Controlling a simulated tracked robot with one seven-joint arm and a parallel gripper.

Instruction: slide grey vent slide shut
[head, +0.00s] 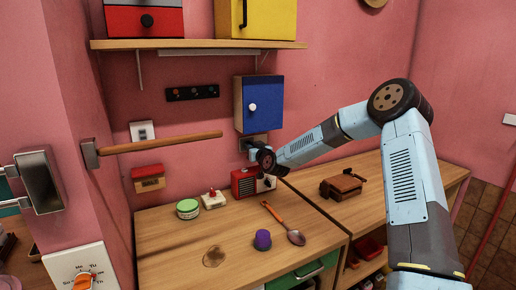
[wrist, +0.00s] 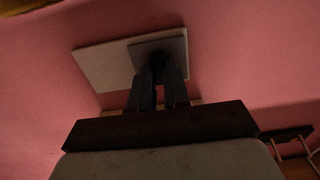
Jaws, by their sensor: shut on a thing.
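The vent is on the pink wall below the blue-fronted box. In the wrist view it is a pale plate (wrist: 100,62) with a darker grey slide (wrist: 176,47) over its right part. In the head view only a small part of the vent (head: 262,138) shows behind my arm. My gripper (wrist: 158,78) is at the slide, its two dark fingers close together on a dark knob (wrist: 157,58) at the slide's middle. The fingers and shadow hide most of the knob. My gripper (head: 250,150) also shows small in the head view.
The blue-fronted box (head: 262,104) hangs just above my gripper. A red radio-like box (head: 244,182) stands on the wooden counter (head: 180,245) below. Open wall lies to the right.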

